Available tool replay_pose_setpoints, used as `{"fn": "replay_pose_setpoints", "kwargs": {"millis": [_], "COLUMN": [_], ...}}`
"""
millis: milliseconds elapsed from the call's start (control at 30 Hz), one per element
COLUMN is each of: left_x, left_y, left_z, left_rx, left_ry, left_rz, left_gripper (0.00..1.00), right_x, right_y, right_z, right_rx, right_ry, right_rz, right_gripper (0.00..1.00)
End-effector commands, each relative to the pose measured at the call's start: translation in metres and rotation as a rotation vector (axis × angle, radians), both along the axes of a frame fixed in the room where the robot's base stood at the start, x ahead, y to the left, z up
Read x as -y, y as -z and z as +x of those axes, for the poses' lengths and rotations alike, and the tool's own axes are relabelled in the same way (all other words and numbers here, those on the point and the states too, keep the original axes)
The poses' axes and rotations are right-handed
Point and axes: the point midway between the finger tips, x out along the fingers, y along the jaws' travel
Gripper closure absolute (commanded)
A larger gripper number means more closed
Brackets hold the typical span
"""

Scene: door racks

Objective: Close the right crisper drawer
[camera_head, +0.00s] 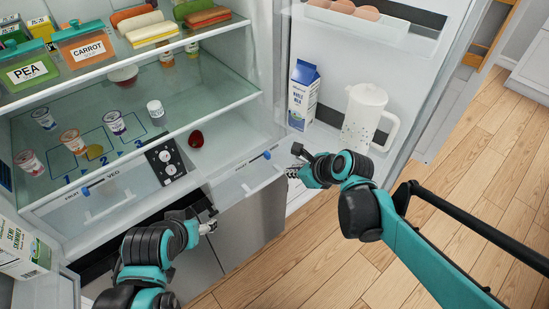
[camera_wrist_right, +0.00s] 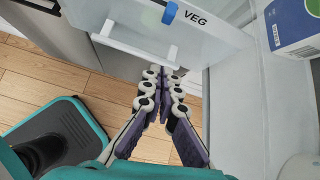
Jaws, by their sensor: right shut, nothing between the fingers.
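The right crisper drawer (camera_head: 240,183) is at the bottom of the fridge, and its pale front stands out past the shelf edge, so it looks partly open. Its front has a blue slider (camera_head: 267,155). The right wrist view shows the front (camera_wrist_right: 215,33) with a white handle bar (camera_wrist_right: 128,46) and the word VEG. My right gripper (camera_head: 291,173) is shut and empty, just right of the drawer front's right end. In the wrist view its fingertips (camera_wrist_right: 160,74) are together below the handle, apart from it as far as I can tell. My left gripper (camera_head: 208,224) is below the drawers; its fingers are unclear.
The left crisper drawer (camera_head: 90,197) is beside it. A dark red round item (camera_head: 196,139) lies behind the right drawer's front. The open fridge door holds a milk carton (camera_head: 302,95) and a white pitcher (camera_head: 363,117) close to my right gripper. Wooden floor (camera_head: 450,200) lies right.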

Motion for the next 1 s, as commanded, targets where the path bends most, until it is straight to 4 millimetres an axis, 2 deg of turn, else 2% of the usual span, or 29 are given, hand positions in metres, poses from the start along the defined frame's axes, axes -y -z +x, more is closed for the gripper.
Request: {"fn": "replay_pose_setpoints", "kwargs": {"millis": [100, 267, 700, 1000], "left_x": [0.000, 0.000, 0.000, 0.000], "left_y": [-0.002, 0.005, 0.038, 0.042], "left_z": [0.000, 0.000, 0.000, 0.000], "left_rx": [0.000, 0.000, 0.000, 0.000], "left_ry": [0.000, 0.000, 0.000, 0.000], "left_rz": [0.000, 0.000, 0.000, 0.000], "left_gripper": [0.29, 0.29, 0.29, 0.29], "right_x": [-0.005, -0.011, -0.041, -0.047], "right_y": [0.000, 0.009, 0.063, 0.071], "right_z": [0.008, 0.016, 0.057, 0.066], "right_rx": [-0.047, -0.064, -0.061, -0.061], "right_ry": [0.083, 0.107, 0.105, 0.106], "right_rz": [0.092, 0.121, 0.116, 0.116], "right_gripper": [1.00, 1.00, 1.00, 1.00]}}
